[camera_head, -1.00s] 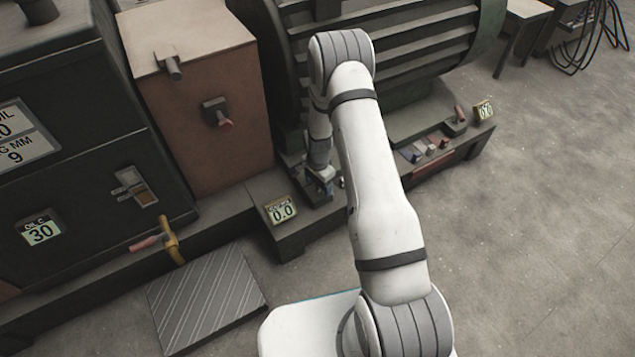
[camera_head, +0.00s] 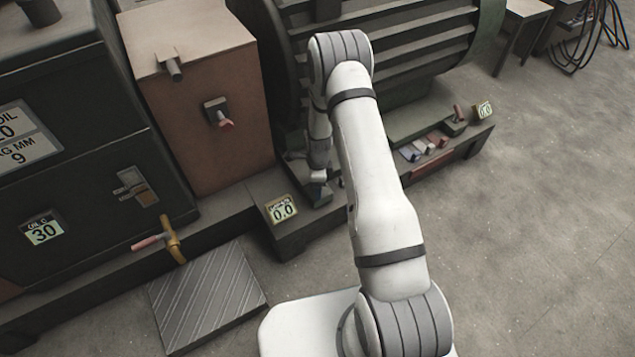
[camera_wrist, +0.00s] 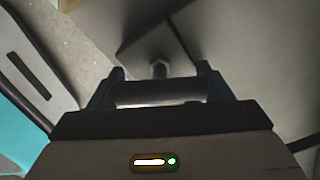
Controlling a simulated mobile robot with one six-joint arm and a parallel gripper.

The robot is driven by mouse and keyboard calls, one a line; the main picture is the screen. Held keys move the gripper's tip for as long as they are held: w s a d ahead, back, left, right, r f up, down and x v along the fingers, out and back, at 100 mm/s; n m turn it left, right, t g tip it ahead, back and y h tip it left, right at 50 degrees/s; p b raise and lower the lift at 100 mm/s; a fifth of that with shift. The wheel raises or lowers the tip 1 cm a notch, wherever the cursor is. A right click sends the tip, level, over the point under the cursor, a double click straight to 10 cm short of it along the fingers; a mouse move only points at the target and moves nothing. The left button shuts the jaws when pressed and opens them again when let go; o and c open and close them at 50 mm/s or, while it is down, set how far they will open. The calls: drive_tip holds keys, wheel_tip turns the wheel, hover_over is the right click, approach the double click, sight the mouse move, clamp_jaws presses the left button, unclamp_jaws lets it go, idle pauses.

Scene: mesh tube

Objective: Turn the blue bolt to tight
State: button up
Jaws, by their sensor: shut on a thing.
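My gripper (camera_head: 318,190) is low at the motor's base, left of my forearm. In the wrist view my gripper (camera_wrist: 161,78) has a finger at each side of a dark bar-like thing (camera_wrist: 158,93) and is shut on it. I cannot tell whether this bar belongs to the blue bolt; no blue shows on it. A small grey bolt-like head (camera_wrist: 159,68) shows just beyond the bar, between the fingertips. In the head view the gripper hides what it holds, and I cannot make out the blue bolt clearly.
A gauge reading 0.0 (camera_head: 281,210) stands left of the gripper on the plinth. The big ribbed motor (camera_head: 425,45) is behind. Floor at right is clear.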

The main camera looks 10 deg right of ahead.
idle(0.5)
drive_tip(key=o, duration=1)
drive_tip(key=shift+r, duration=0.1)
wheel_tip(320, 180, up, 8)
drive_tip(key=p, duration=0.2)
drive_tip(key=shift+f+p, duration=0.25)
drive_tip(key=shift+p, duration=0.15)
